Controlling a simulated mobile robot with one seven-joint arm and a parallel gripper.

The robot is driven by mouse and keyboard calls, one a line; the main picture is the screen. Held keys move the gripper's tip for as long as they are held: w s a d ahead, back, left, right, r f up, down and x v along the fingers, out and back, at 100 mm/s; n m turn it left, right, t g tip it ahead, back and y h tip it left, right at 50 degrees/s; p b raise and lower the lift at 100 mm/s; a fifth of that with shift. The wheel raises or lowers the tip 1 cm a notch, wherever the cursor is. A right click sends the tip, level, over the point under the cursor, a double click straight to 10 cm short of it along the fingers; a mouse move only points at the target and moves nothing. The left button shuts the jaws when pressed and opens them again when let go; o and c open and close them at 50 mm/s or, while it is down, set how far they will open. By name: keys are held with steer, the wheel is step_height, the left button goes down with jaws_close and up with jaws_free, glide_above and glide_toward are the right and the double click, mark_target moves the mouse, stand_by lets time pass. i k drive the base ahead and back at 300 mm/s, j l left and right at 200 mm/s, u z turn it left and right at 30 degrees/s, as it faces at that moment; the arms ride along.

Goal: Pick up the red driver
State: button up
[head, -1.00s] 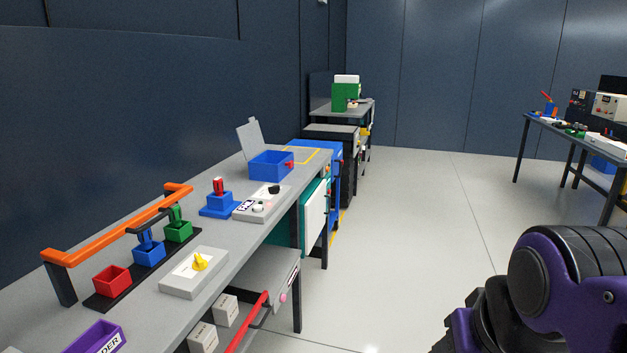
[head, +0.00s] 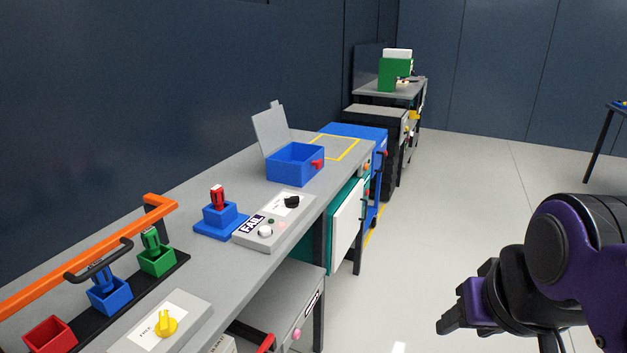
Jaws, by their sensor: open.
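A red object with a dark mark, which looks like the red driver (head: 218,197), stands upright in a blue stand (head: 221,218) on the grey bench. Its lower end is hidden in the stand. In the rack (head: 181,258) nearer me, the red holder (head: 50,339) looks empty. The blue holder (head: 110,296) and green holder (head: 157,262) each have an upright tool of their own colour. My gripper (head: 458,320) is at the lower right over the floor, well away from the bench and the driver. It appears empty; part of it is hidden by my arm.
A grey box marked FAIL (head: 290,228) with knobs sits right beside the blue stand. Behind it is an open blue box (head: 294,164) with a raised lid. An orange rail (head: 85,260) runs over the near left bench. The floor (head: 430,220) right of the bench is clear.

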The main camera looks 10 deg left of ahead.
mark_target(217, 192)
steer(key=i+l+u, duration=0.1)
steer(key=i+u, duration=0.3)
steer(key=i+l+u, duration=0.2)
steer(key=u, duration=0.2)
steer(key=i+l+u, duration=0.6)
steer(key=l+u, duration=0.2)
